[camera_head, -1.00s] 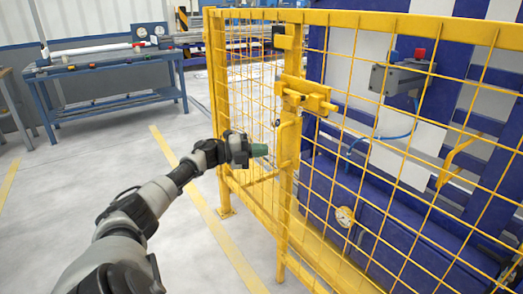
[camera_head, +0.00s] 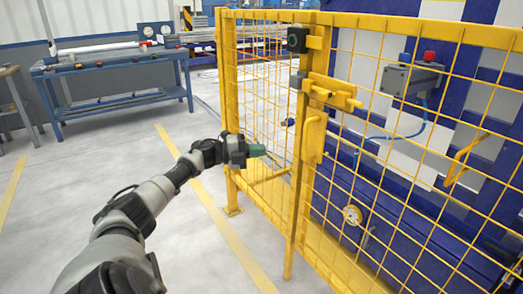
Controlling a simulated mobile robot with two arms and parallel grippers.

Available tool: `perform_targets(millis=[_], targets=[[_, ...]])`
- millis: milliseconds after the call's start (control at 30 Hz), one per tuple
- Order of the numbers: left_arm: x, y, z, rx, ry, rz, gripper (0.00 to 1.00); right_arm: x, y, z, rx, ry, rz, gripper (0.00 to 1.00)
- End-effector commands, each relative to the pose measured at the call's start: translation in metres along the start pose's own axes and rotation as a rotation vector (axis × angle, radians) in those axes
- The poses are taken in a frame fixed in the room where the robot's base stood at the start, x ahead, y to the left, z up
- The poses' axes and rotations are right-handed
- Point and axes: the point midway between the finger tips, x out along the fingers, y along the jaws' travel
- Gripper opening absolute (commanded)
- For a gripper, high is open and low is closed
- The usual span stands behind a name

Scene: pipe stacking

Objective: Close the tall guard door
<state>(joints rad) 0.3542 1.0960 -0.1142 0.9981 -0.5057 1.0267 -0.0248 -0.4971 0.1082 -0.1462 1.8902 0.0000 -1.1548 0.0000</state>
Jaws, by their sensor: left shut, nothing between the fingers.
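The yellow mesh guard (camera_head: 430,160) fills the right half of the head view, with a narrower mesh panel (camera_head: 262,90) angled back on its left. A yellow sliding bolt (camera_head: 330,92) and a yellow handle plate (camera_head: 313,137) sit beside the middle upright. I cannot tell for sure which panel is the door or whether the bolt is engaged. My left gripper (camera_head: 257,151) has green fingertips, is shut and empty, and points right in front of the narrower panel, left of the handle. Contact with the mesh cannot be told. My right gripper is out of view.
A blue workbench (camera_head: 110,65) stands at the back left. A blue machine with a grey box and red button (camera_head: 430,56) is behind the mesh. Yellow floor lines (camera_head: 215,210) run past my arm.

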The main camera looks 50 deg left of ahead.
Motion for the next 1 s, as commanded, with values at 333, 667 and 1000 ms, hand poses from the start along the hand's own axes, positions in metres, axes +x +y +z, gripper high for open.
perform_targets(millis=[333, 667, 1000], targets=[[-0.056, 0.001, 0.022, 0.001, -0.004, 0.001, 0.0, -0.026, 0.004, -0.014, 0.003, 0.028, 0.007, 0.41], [-0.083, 0.0, 0.032, 0.002, -0.001, -0.001, 0.0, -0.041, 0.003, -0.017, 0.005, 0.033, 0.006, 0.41], [-0.063, 0.022, 0.026, -0.038, -0.029, -0.008, 0.0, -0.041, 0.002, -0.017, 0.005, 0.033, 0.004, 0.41]])
